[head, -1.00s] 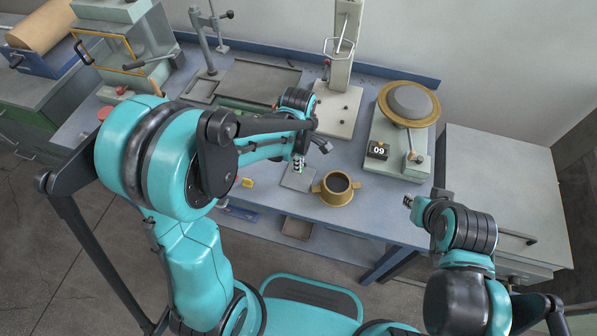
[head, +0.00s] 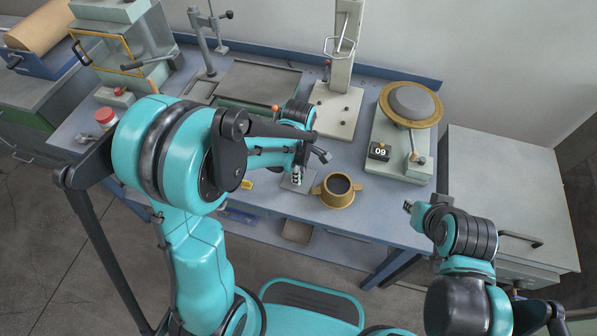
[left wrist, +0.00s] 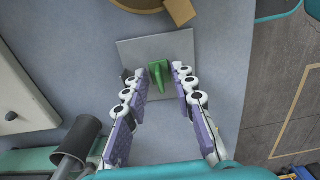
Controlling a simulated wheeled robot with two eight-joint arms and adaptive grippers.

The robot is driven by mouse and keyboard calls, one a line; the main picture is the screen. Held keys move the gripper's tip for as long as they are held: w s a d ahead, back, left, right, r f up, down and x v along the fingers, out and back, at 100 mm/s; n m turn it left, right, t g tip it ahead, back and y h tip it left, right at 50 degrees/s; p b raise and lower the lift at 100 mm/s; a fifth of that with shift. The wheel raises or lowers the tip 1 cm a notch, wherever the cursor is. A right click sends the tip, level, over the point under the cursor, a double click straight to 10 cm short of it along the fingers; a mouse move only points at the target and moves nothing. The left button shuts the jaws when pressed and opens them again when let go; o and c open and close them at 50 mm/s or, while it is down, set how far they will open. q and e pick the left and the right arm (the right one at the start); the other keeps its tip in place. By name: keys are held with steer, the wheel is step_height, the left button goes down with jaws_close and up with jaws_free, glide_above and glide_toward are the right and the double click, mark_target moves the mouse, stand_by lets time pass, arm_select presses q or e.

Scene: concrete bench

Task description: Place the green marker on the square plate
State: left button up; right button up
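The green marker (left wrist: 160,76) is over the grey square plate (left wrist: 135,52) in the left wrist view, near the plate's middle. It seems to rest on the plate, but contact is hard to confirm. My left gripper (left wrist: 154,73) is open, its two purple-padded fingers on either side of the marker, with gaps between. In the head view my left gripper (head: 298,177) is low over the plate (head: 287,186), and the marker is mostly hidden by the fingers. My right gripper (head: 408,206) is off the bench's right front; its finger opening is too small to judge.
A brass-coloured two-handled pot (head: 337,198) stands just right of the plate. A yellow block (head: 247,184) lies left of it. A scale (head: 399,145) with a round pan and a column stand (head: 336,108) are behind. A dark cylinder (left wrist: 82,135) is near the left finger.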

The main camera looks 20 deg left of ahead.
arm_select(q)
steer(key=shift+r, duration=0.1)
steer(key=shift+r+p, duration=0.3)
steer(key=shift+r, duration=0.05)
step_height(320, 180, up, 11)
steer(key=p, duration=0.4)
steer(key=s+a+r+m+t, duration=0.5)
steer(key=s+m, duration=0.6)
steer(key=m, duration=0.6)
step_height(320, 180, up, 3)
steer(key=shift+f+m+t, duration=0.1)
steer(key=shift+m+t, duration=0.2)
steer(key=shift+t, duration=0.8)
